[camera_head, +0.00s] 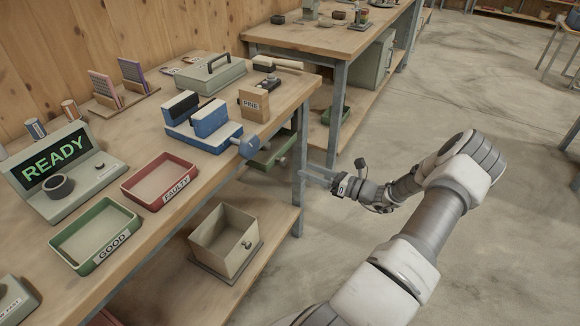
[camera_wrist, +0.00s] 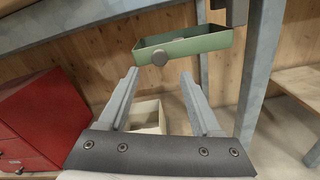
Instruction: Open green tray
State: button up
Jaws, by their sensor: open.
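A green tray (camera_head: 272,154) with a round grey knob (camera_head: 283,162) hangs under the workbench's right end, below the blue vise. In the wrist view the green tray (camera_wrist: 195,44) is ahead, with its knob (camera_wrist: 159,58) facing me. My gripper (camera_head: 308,177) is open and empty, just right of the tray's knob in the head view. In the wrist view my gripper's fingers (camera_wrist: 159,76) point at the knob, one to each side of it in the picture. I cannot tell whether they touch it. Another green tray (camera_head: 96,262), labelled GOOD, lies on the benchtop.
A bench leg (camera_head: 299,197) stands close by my gripper; it also shows in the wrist view (camera_wrist: 262,65). A beige bin (camera_head: 218,255) sits on the lower shelf. A red cabinet (camera_wrist: 38,118) is at left in the wrist view.

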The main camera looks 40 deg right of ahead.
aim_at(285, 162)
jog(key=b+x, duration=0.1)
jog(key=x, duration=0.6)
jog(key=shift+w, duration=0.1)
grip_shut()
dwell(1.2)
